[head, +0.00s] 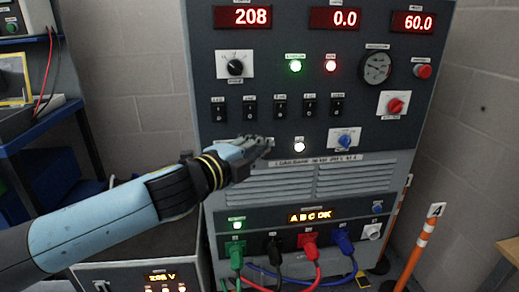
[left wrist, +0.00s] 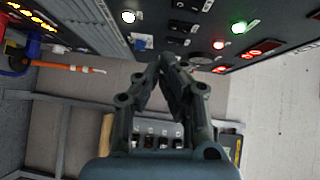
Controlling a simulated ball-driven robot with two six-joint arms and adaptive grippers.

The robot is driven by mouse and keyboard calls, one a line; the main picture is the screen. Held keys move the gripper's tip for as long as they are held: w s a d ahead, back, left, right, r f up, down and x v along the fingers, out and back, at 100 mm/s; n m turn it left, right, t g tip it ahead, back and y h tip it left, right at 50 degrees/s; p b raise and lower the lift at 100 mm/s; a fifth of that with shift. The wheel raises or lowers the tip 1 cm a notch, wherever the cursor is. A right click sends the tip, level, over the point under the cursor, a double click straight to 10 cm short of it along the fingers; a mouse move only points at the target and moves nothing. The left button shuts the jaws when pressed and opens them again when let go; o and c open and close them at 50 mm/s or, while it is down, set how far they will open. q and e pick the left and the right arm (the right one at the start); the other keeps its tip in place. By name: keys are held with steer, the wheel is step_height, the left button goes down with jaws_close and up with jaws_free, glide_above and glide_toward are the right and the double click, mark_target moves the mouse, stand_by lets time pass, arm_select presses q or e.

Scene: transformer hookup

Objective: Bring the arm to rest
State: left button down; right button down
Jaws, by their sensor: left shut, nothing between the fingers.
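My left arm (head: 120,215) comes in from the left in the head view. Its gripper (head: 266,146) is in front of the grey control cabinet (head: 400,150), near the lower row of controls. In the left wrist view the gripper (left wrist: 167,60) is shut, with its fingertips together and nothing between them. I cannot tell from these views whether the fingertips touch the panel. The gripper hides part of the panel left of the lit white button (head: 299,146). My right gripper is not in view.
The cabinet displays (head: 243,17) read 208, 0.0 and 60.0. Green, black, red and blue plugs (head: 308,243) with cables are in its lower panel. A lower box (head: 130,272) reads 208 V. An orange-white post (head: 424,240) stands right. A blue shelf (head: 40,125) stands left.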

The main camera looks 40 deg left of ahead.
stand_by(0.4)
arm_select(q)
steer(key=s+a+f+n+g+y, duration=0.1)
steer(key=s+f+n+g, duration=0.1)
steer(key=f, duration=0.8)
steer(key=s+a+f+n+g, duration=0.1)
steer(key=s+f+n+g, duration=0.15)
steer(key=f, duration=0.65)
steer(key=s+f+n+g, duration=0.2)
steer(key=s+f, duration=0.4)
steer(key=f, duration=0.3)
steer(key=s+f+n+g, duration=0.1)
steer(key=s+f+g, duration=0.2)
steer(key=s+f, duration=0.45)
steer(key=s+d+f+n+g, duration=0.2)
steer(key=s+f, duration=0.3)
steer(key=s, duration=0.4)
steer(key=s+d+f+n+g+h, duration=0.1)
steer(key=s+d+f+n+g, duration=0.1)
steer(key=s+f, duration=0.4)
steer(key=s+d+f+n+g, duration=0.3)
steer(key=s+f, duration=0.3)
steer(key=s, duration=0.7)
steer(key=shift+s+n, duration=0.4)
steer(key=shift+n, duration=0.35)
